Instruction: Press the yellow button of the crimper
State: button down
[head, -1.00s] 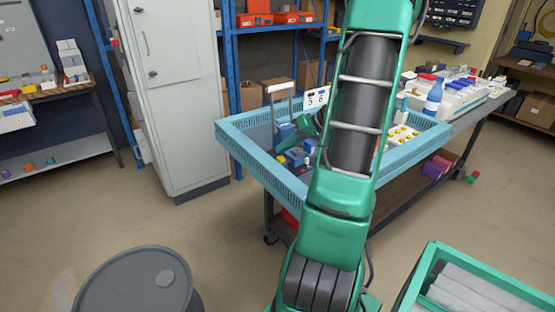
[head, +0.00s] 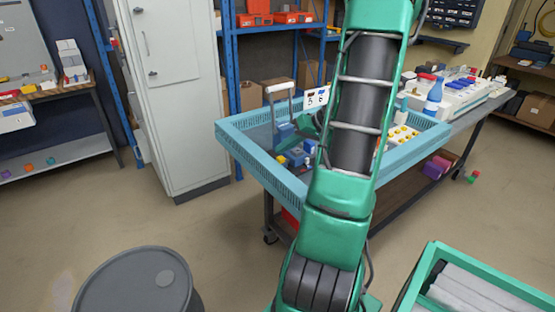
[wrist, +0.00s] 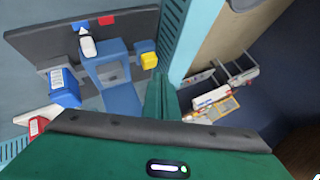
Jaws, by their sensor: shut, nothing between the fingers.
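The crimper is a blue and grey device in the blue tray, and its blue body (wrist: 112,75) shows in the wrist view. It also shows in the head view (head: 285,133), partly hidden by my arm. Its yellow button (wrist: 149,54) is on the right side, close to the tray wall; a blue block (wrist: 65,88) is on the left side. My gripper (wrist: 160,84) is shut and empty, its green tip just below the yellow button in the wrist picture. I cannot tell whether it touches the button.
The blue tray's wall (wrist: 188,45) rises close to the right of my gripper. The tray (head: 250,160) sits on a workbench with a blue bottle (head: 433,97) and other items at right. A grey cabinet (head: 180,100) stands left, and a grey barrel (head: 130,285) stands in front.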

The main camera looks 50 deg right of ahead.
aim_at(284, 158)
jog(key=shift+f, duration=0.15)
jog(key=shift+s+f, duration=0.1)
jog(key=shift+f, duration=0.15)
jog(key=shift+f, duration=0.5)
dwell(1.1)
dwell(0.3)
jog(key=shift+r, duration=0.95)
jog(key=shift+r, duration=0.1)
jog(key=shift+r, duration=2.45)
